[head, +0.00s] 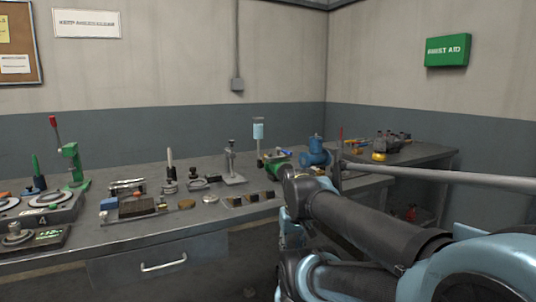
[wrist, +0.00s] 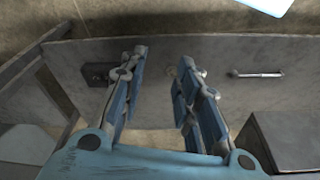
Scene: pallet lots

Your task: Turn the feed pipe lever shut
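My gripper (wrist: 163,60) shows in the wrist view with its two blue and grey fingers apart and nothing between them. It is open. Behind the fingers is a grey surface with a bar handle (wrist: 258,73) on the right and a dark fitting (wrist: 97,74) on the left. In the head view, a long pale pipe (head: 440,178) runs across the right side, near a blue rounded pump-like body (head: 315,152). I cannot make out which part is the feed pipe lever. My arm covers part of that area, and my fingertips are not clear there.
A long grey bench (head: 120,241) carries several tools and fixtures. A green lever press (head: 72,165) stands at its left. A drawer handle (head: 163,263) sticks out in front. A second table (head: 425,155) with parts stands at the back right.

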